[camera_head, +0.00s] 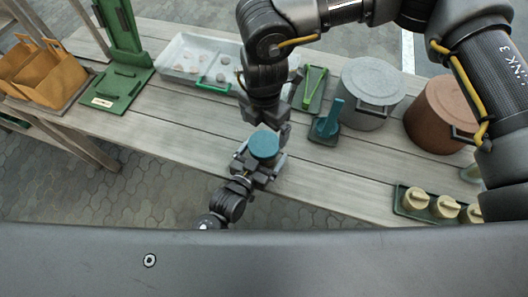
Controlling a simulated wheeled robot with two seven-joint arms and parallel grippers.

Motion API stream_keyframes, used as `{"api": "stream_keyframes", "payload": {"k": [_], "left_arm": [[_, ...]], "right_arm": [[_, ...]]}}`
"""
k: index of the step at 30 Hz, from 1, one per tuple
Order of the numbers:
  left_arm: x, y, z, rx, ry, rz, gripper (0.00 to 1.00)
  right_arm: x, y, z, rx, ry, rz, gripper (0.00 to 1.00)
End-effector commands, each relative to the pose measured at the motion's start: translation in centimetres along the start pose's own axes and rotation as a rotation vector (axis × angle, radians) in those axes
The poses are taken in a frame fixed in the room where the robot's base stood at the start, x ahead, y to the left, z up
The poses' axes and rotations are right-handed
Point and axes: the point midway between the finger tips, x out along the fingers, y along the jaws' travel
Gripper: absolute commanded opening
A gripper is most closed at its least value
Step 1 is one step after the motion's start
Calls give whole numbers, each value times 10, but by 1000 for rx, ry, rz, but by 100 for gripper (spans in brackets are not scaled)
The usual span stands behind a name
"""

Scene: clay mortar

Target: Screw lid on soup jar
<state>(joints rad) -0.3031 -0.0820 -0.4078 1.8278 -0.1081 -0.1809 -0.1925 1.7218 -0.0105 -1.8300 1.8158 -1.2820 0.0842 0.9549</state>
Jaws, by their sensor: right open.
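The soup jar stands upright at the table's front edge, seen from above. Its teal lid (264,144) sits on top and hides most of the jar's body. My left gripper (258,172) reaches up from below in the picture, with its fingers on either side of the jar under the lid; it appears shut on the jar. My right gripper (266,130) comes down from above, just behind the lid. It is open and holds nothing; whether its fingertips touch the lid is hard to tell.
On the wooden table (170,112) are a pale tray (178,52), a green stand (122,82), a teal holder (327,123), a grey pot (370,92) and a brown pot (436,116). A green tray (404,210) with several tan-lidded jars stands at right. Bare planks lie left of the grippers.

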Motion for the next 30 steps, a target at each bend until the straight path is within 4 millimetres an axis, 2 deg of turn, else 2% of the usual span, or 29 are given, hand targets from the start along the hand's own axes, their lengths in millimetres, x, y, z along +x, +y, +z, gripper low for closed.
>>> {"api": "stream_keyframes", "payload": {"k": [2, 22, 26, 30], "left_arm": [[0, 0, 0, 0, 0, 0, 96], [0, 0, 0, 0, 0, 0, 8], [0, 0, 0, 0, 0, 0, 6], [0, 0, 0, 0, 0, 0, 6]], "right_arm": [[0, 0, 0, 0, 0, 0, 97], [0, 0, 0, -30, -2, 0, 97], [0, 0, 0, -172, -2, 0, 97], [0, 0, 0, -466, -2, 0, 97]]}}
